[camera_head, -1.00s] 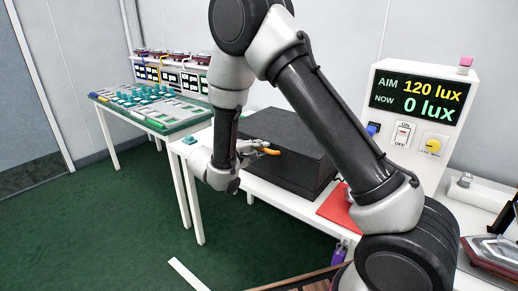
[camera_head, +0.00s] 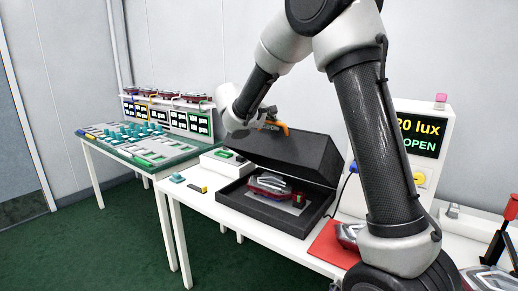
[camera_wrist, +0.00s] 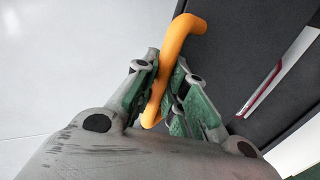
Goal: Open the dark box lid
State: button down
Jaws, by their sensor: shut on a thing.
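The dark box lid (camera_head: 292,152) is tilted up at the back, with its front edge raised well above the dark box base (camera_head: 257,206). The orange handle (camera_head: 277,126) is on the lid, and my gripper (camera_head: 266,120) is shut on it. In the wrist view the handle (camera_wrist: 174,50) runs between the two green-padded fingers of my gripper (camera_wrist: 160,95), with the dark lid (camera_wrist: 235,50) behind it. A red and clear tail lamp (camera_head: 268,184) lies inside the base, with a small red and green piece (camera_head: 298,199) at its right.
A meter cabinet (camera_head: 423,120) stands right of the box, partly hidden by my arm; its screen ends in "OPEN". A red mat (camera_head: 332,245) lies at the front right. A table with a parts board (camera_head: 125,150) stands at the left.

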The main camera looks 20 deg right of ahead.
jog(key=w+d+r+g+y, duration=0.1)
jog(key=w+d+r, duration=0.2)
jog(key=w+d, duration=0.5)
jog(key=w+d+r+g+y, duration=0.1)
jog(key=w+d+r+y, duration=0.1)
jog(key=w+d, duration=0.7)
jog(key=shift+d+r+g+y, duration=0.3)
jog(key=shift+d+r, duration=0.15)
jog(key=shift+d, duration=2.8)
jog(key=c, duration=1.5)
grip_release()
jog(key=shift+o, duration=0.2)
jog(key=shift+r, duration=0.1)
jog(key=v, duration=1.2)
